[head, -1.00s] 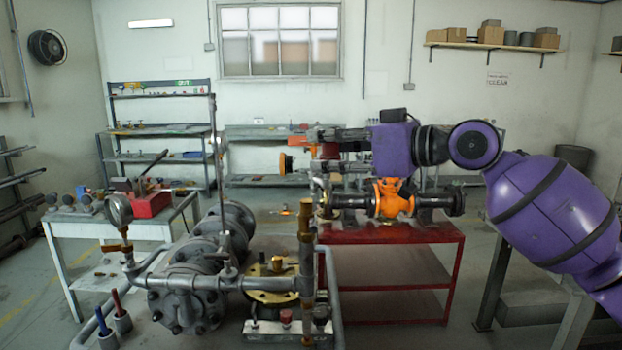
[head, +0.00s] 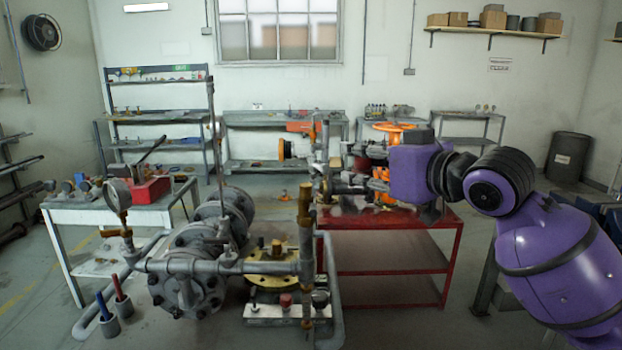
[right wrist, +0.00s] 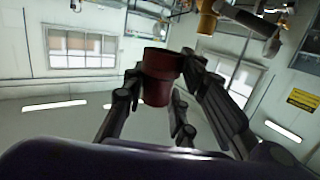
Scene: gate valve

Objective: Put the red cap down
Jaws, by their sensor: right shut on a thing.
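The red cap (right wrist: 158,78) is a dark red, stepped cylinder. In the right wrist view it sits between the dark fingers of my right gripper (right wrist: 157,88), which is shut on it. In the head view my right gripper (head: 348,168) reaches in from the right, pointing left, above the red table (head: 400,218) and in front of the orange valve (head: 383,180). The cap is hard to pick out there among pipes and fingers. My left gripper is not in view.
A brass-tipped upright pipe (head: 305,230) stands left of the red table, close to my right gripper. The orange handwheel (head: 395,127) rises behind my wrist. A grey pipe assembly (head: 190,270) fills the front left. The red table's front top is partly clear.

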